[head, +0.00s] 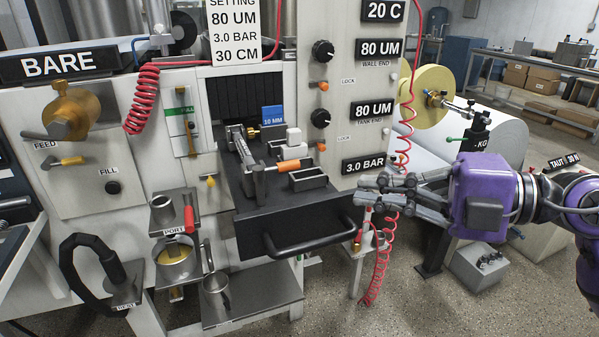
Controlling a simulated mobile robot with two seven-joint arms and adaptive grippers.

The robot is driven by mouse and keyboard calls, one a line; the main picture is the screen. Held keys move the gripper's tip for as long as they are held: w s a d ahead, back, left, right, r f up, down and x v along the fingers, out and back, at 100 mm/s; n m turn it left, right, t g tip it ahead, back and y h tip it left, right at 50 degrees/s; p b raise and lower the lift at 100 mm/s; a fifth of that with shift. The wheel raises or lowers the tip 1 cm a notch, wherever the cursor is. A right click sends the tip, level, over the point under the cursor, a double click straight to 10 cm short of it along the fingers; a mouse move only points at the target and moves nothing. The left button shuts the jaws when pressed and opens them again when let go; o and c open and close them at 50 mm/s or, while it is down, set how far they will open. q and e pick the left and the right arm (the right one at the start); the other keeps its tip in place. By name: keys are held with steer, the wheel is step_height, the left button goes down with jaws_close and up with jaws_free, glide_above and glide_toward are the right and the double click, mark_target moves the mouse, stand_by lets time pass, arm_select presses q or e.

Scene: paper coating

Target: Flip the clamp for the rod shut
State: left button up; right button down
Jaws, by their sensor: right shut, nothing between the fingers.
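A toggle clamp with an orange-tipped lever (290,165) sits on the dark pulled-out drawer (262,222). Its lever lies nearly level and points right. A grey rod-like bar (243,152) runs front to back at the clamp's left; I cannot tell whether the clamp bears on it. My right gripper (360,190) is shut and empty. It reaches in from the right, in front of the machine panel, right of the drawer and apart from the clamp. My left gripper is not in view.
The drawer's black handle (305,240) juts out in front. A blue 10 MM block (272,115) and grey holders (308,179) sit in the drawer. Red coiled hoses (378,262) hang below my right gripper. Metal cups (175,262) stand on shelves at the left.

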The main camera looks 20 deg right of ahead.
mark_target(276, 170)
steer(key=x, duration=0.4)
steer(key=w+x, duration=0.1)
steer(key=x, duration=0.3)
steer(key=d+x, duration=0.1)
steer(key=x, duration=0.2)
steer(key=shift+w+a+f, duration=0.2)
steer(key=shift+w, duration=0.2)
steer(key=shift+w+f, duration=0.1)
steer(key=shift+w, duration=0.45)
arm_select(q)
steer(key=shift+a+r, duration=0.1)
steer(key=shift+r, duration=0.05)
arm_select(e)
steer(key=shift+w, duration=0.15)
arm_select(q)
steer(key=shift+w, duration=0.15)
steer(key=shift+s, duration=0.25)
arm_select(e)
steer(key=shift+w+d+n+g+y, duration=0.1)
steer(key=shift+w+n+g+y, duration=0.05)
steer(key=shift+n+g+y, duration=0.2)
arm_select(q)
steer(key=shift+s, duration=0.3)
arm_select(e)
steer(key=shift+d+g, duration=0.1)
steer(key=shift+g, duration=0.15)
